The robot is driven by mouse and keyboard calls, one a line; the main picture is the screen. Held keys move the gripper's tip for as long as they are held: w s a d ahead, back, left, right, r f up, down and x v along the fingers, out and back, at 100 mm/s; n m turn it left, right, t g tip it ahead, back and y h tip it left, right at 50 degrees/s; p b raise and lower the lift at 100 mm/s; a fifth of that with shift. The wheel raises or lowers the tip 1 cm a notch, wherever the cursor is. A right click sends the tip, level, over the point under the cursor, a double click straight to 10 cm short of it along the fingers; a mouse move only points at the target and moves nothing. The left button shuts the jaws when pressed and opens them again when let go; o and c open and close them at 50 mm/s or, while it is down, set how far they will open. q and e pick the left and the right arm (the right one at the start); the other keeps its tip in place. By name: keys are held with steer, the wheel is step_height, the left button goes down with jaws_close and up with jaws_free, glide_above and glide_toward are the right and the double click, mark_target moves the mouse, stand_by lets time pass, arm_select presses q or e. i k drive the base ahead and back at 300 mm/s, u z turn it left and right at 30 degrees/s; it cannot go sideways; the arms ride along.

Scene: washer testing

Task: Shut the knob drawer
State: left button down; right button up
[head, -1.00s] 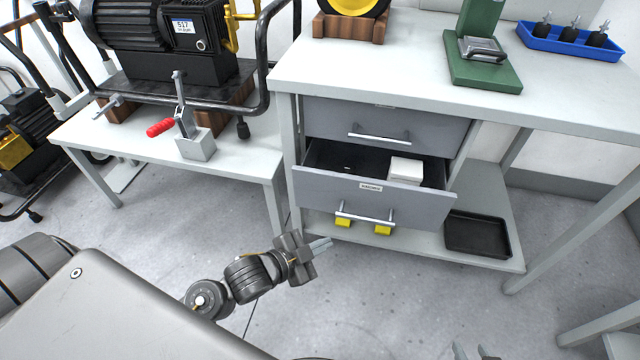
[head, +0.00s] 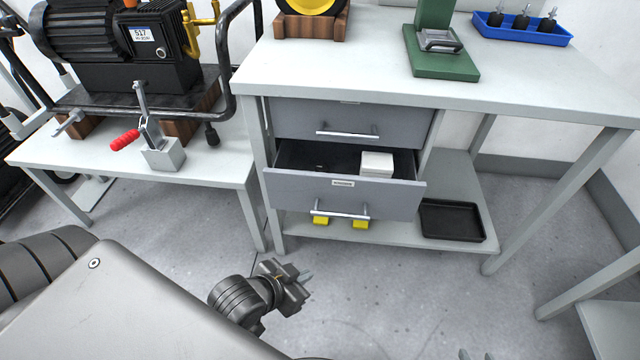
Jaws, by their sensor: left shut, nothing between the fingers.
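The knob drawer (head: 320,190) is the lower grey drawer under the workbench. It is pulled out, with its dark inside showing. It has a small label on its front and a bar handle (head: 340,212). A white box (head: 377,164) lies inside it at the right. The upper drawer (head: 350,124) is shut. My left gripper (head: 307,275) is shut and empty, below and in front of the drawer, apart from it. Only the fingertips of my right gripper (head: 477,355) show at the bottom edge, spaced apart.
The workbench (head: 360,60) carries a green fixture (head: 440,62) and a blue tray (head: 522,30). Its lower shelf holds a black tray (head: 451,220) and yellow pieces (head: 361,224). A low table (head: 210,168) with a toggle clamp (head: 158,145) stands left. The floor before the drawer is clear.

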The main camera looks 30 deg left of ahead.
mark_target(293, 183)
steer(key=z, duration=2)
steer(key=i, duration=0.75)
steer(key=u, duration=2.8)
